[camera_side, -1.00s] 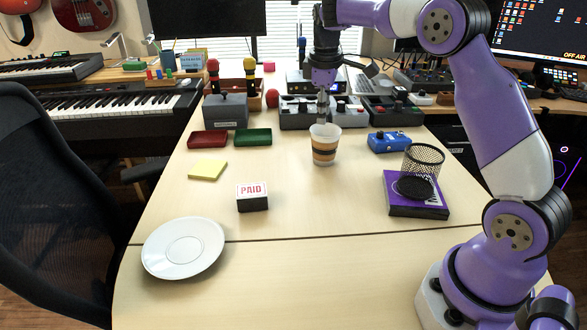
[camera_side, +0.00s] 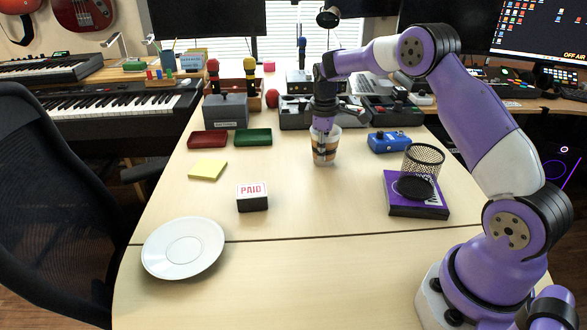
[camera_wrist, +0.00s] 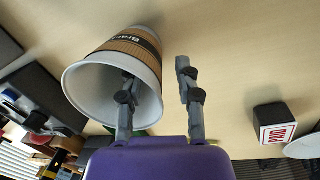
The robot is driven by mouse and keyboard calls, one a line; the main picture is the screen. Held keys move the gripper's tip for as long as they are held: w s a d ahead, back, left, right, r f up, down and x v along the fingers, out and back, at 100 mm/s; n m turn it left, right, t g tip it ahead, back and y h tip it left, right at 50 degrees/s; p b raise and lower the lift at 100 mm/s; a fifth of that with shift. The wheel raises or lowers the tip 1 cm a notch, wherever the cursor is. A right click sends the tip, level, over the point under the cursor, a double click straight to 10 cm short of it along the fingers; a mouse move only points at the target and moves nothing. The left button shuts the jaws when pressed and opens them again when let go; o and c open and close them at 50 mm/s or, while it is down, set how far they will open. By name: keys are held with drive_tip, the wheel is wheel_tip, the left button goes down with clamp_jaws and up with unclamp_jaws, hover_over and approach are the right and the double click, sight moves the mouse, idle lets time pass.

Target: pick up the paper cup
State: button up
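The paper cup (camera_side: 334,150), white with a brown sleeve and a dark band, stands upright on the table in the side view. My gripper (camera_side: 322,149) points down at it, its fingers low at the cup. In the wrist view the cup (camera_wrist: 118,47) shows its open white mouth. One finger of my gripper (camera_wrist: 156,69) overlaps the mouth and appears to be inside the cup; the other is outside, past the wall. The fingers are apart, with the cup's wall between them. I cannot tell whether either finger touches it.
Behind the cup stand grey and black boxes (camera_side: 296,115). A PAID block (camera_side: 252,204) and a white plate (camera_side: 183,248) are nearer. The table's middle is clear.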

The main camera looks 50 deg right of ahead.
clamp_jaws()
drive_tip(key=shift+r, duration=0.1)
